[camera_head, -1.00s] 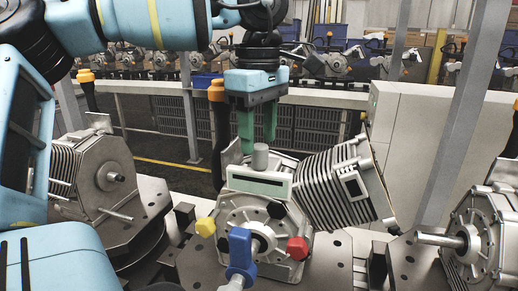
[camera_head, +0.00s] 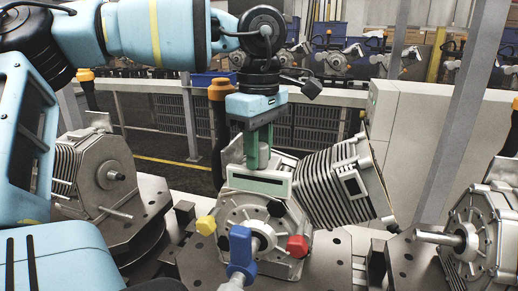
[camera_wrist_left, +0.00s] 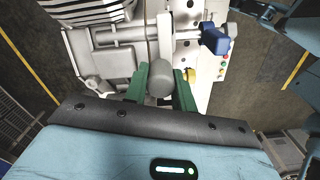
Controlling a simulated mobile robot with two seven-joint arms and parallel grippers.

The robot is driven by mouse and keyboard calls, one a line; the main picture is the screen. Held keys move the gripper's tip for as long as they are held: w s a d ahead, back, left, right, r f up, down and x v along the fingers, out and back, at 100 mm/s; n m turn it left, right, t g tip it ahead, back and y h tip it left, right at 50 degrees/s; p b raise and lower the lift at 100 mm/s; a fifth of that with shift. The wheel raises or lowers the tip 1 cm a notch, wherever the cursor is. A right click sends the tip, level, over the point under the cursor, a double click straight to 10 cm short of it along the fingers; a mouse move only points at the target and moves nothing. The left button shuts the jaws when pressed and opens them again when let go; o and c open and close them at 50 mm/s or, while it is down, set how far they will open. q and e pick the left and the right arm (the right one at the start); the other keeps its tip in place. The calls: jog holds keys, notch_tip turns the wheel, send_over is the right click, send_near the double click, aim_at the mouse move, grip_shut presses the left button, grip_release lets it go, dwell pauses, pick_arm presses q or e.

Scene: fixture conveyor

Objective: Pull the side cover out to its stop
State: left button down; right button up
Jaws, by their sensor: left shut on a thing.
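The middle machine unit (camera_head: 250,210) has a round front flange, a finned cylinder block on its right and a pale plate with a dark slot (camera_head: 258,183) near its top. A grey round knob (camera_head: 264,154) stands up behind that plate. My left gripper (camera_head: 258,156), with green fingers, points down and is shut on this knob. In the left wrist view the knob (camera_wrist_left: 160,80) sits between the fingers (camera_wrist_left: 159,88). I cannot tell for sure which part is the side cover; the fingers hide part of the knob's surroundings. My right gripper is not in view.
A blue lever (camera_head: 240,250), a yellow knob (camera_head: 205,225) and a red knob (camera_head: 297,246) stick out at the unit's front. Similar units stand at left (camera_head: 95,170) and right (camera_head: 475,230). A grey post (camera_head: 460,115) rises behind. Free space lies above the unit.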

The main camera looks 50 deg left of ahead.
pick_arm(q)
jog(key=shift+s+d, duration=0.45)
jog(key=shift+s, duration=0.3)
jog(key=shift+s+d, duration=0.4)
jog(key=shift+s, duration=0.3)
jog(key=c, duration=1.6)
grip_release()
jog(key=o, duration=0.5)
jog(key=shift+s, duration=0.15)
jog(key=shift+c, duration=0.2)
notch_tip(320, 180, up, 8)
jog(key=shift+f, duration=0.1)
